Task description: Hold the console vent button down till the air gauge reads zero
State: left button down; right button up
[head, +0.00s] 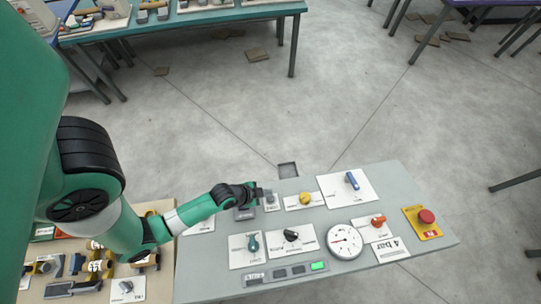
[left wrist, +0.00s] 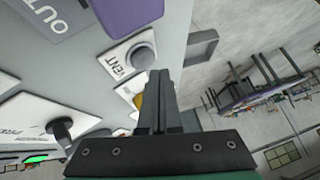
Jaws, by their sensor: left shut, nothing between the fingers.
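The console (head: 215,275) is a grey sloped panel in the head view. The vent button (left wrist: 140,57) is a round grey knob on a white plate marked VENT in the left wrist view. In the head view it shows as a small grey knob (head: 270,199) near the far edge. My left gripper (head: 264,192) is shut and empty, its tips beside the button; I cannot tell whether they touch it. The shut fingers also show in the left wrist view (left wrist: 158,73). The round white air gauge (head: 345,241) has a needle, too small to read. My right gripper is not in view.
A red mushroom button (head: 426,216) on a yellow plate, a blue-handled valve (head: 351,181), a yellow knob (head: 305,198) and a teal lever (head: 253,242) stand on the panel. A parts bench (head: 165,209) adjoins at left.

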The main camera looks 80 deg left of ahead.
pick_arm(q)
jog(key=shift+d+f, duration=0.15)
jog(key=shift+f, duration=0.25)
jog(key=shift+d+f+b, duration=0.1)
jog(key=shift+f+b, duration=0.35)
dwell(0.6)
jog(key=shift+r, duration=0.15)
dwell(3.4)
jog(key=shift+a+r+p, duration=0.25)
jog(key=shift+r+p, duration=0.45)
jog(key=shift+p, duration=0.15)
jog(key=r+p, duration=0.1)
jog(key=a+r+p, duration=0.1)
jog(key=r+p, duration=0.2)
jog(key=shift+a+r, duration=0.25)
jog(key=shift+r, duration=0.15)
